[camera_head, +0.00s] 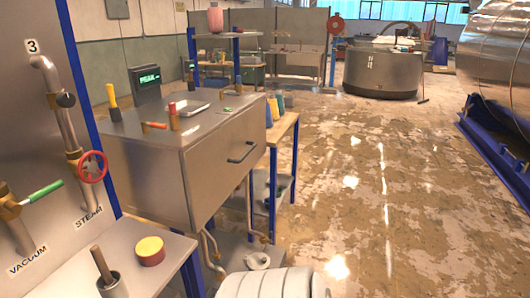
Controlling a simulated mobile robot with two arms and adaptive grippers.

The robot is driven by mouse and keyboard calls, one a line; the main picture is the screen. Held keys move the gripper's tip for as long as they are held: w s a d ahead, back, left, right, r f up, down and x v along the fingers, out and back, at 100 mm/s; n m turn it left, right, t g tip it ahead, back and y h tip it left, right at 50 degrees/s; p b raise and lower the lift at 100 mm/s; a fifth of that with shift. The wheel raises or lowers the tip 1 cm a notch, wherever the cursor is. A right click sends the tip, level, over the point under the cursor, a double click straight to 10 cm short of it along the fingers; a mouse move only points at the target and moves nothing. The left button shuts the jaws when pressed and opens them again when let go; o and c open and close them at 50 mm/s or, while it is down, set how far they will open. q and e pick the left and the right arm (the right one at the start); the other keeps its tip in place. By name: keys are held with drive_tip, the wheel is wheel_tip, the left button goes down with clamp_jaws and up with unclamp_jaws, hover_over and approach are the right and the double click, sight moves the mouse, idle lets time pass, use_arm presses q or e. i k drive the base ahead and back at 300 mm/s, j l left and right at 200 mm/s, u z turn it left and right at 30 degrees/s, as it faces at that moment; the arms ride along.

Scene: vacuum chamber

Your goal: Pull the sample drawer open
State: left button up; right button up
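The sample drawer (215,170) appears to be the grey metal front with a dark bar handle (243,153), on the box-shaped metal cabinet (145,168) left of centre. The front looks flush with the cabinet, with no visible gap, so the drawer appears closed. Nothing touches the handle. Neither of my grippers shows in the head view, so I cannot see their state or their distance from the handle.
A panel with a red valve wheel (92,167) and a green-handled lever (44,191) is at left. A yellow-topped round block (150,251) sits on the lower bench. The floor (390,200) to the right is clear.

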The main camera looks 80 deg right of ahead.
sight(213, 167)
drive_tip(key=z, duration=2.45)
